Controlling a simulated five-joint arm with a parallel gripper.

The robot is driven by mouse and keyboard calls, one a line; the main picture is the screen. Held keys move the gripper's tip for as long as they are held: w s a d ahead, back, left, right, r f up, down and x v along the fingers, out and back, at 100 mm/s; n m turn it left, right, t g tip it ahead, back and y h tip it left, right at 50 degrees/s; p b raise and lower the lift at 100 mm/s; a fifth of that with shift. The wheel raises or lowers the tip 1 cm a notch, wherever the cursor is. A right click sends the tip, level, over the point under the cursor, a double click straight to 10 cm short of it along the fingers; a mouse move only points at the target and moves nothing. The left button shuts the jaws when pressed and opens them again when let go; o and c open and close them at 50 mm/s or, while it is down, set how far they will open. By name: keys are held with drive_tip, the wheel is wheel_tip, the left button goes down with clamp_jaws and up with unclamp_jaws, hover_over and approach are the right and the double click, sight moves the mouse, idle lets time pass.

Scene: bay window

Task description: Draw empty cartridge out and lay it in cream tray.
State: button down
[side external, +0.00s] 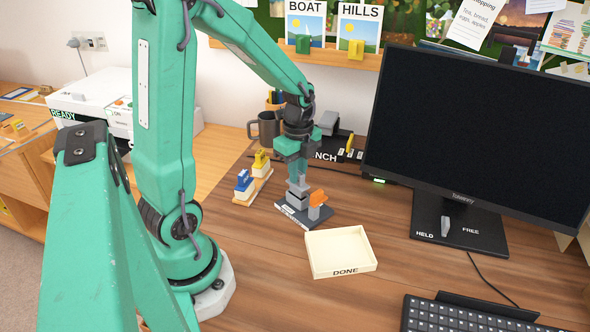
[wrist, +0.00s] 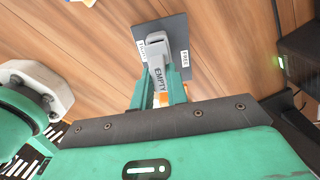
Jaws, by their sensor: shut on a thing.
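The grey empty cartridge (wrist: 160,78), marked EMPTY, is between the fingers of my gripper (wrist: 163,92) in the wrist view. My gripper (side external: 298,172) is shut on it, above a dark base plate (side external: 289,214) in the side view. The cartridge (side external: 298,187) looks roughly upright there; whether its lower end is still seated is hidden. The plate (wrist: 172,25) carries HELD and FREE labels in the wrist view. The cream tray (side external: 340,252), marked DONE, is empty, in front and to the right of the plate.
A wooden holder (side external: 246,200) with blue and yellow items stands left of the plate. A mug (side external: 264,130) is behind. The monitor (side external: 470,130) rises at right, with a grey lever (side external: 445,226) by HELD and FREE labels. The keyboard (side external: 465,318) is front right.

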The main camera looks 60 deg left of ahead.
drive_tip(key=shift+r, duration=0.9)
drive_tip(key=shift+r, duration=0.5)
wheel_tip(320, 180, up, 9)
drive_tip(key=s+d+m, duration=0.3)
drive_tip(key=d, duration=1)
drive_tip(key=s+d+m, duration=0.3)
drive_tip(key=d+m, duration=0.1)
drive_tip(key=d, duration=1)
hover_over(339, 254)
drive_tip(key=shift+f, duration=8.15)
